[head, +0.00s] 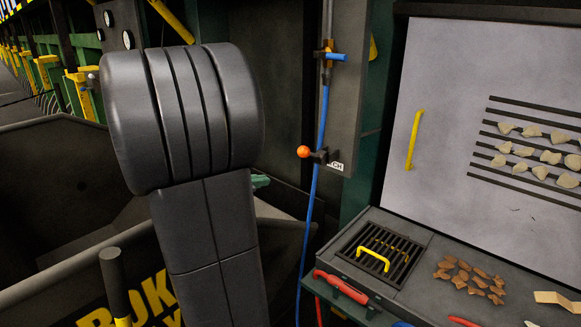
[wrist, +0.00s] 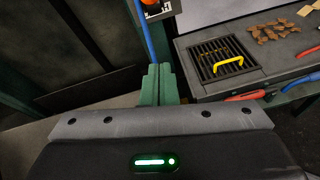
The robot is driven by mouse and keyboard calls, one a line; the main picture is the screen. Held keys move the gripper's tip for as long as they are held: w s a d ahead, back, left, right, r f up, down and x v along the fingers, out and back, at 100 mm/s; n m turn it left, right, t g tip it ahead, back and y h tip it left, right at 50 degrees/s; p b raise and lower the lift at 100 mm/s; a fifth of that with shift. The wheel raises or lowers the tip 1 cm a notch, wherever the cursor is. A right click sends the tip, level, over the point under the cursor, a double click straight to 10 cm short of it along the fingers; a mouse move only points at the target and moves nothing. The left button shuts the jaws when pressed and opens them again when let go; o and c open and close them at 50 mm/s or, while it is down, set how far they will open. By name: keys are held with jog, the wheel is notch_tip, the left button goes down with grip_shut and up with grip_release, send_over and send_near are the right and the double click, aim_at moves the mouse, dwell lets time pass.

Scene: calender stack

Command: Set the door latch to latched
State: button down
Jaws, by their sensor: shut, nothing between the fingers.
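The door latch is a short dark lever with an orange ball knob (head: 303,151), mounted low on a grey upright panel. The lever points left, and a white label (head: 336,167) ending in "CH" sits beside its pivot. At the top edge of the wrist view, only the bottom of the orange knob (wrist: 152,3) shows. My gripper's green fingers (wrist: 158,85) are shut and empty, below the knob and apart from it. In the head view my arm hides most of the gripper; a green fingertip (head: 261,181) shows left of and below the knob.
A blue hose (head: 316,190) hangs close beside the latch. On the right is a bench with a grate and yellow handle (head: 373,257), brown scraps (head: 470,277) and red-handled tools (head: 341,287). A pale door with a yellow handle (head: 414,140) stands behind it. A dark bin is left.

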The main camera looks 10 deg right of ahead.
jog(key=p, duration=0.1)
send_near(312, 154)
jog(key=w+d+f, duration=0.2)
jog(key=f, duration=0.1)
jog(key=shift+w+f, duration=0.15)
jog(key=shift+w, duration=0.05)
jog(key=shift+p, duration=0.5)
jog(key=shift+r+y+p, duration=0.3)
jog(key=shift+r+p, duration=0.1)
jog(key=shift+p, duration=0.25)
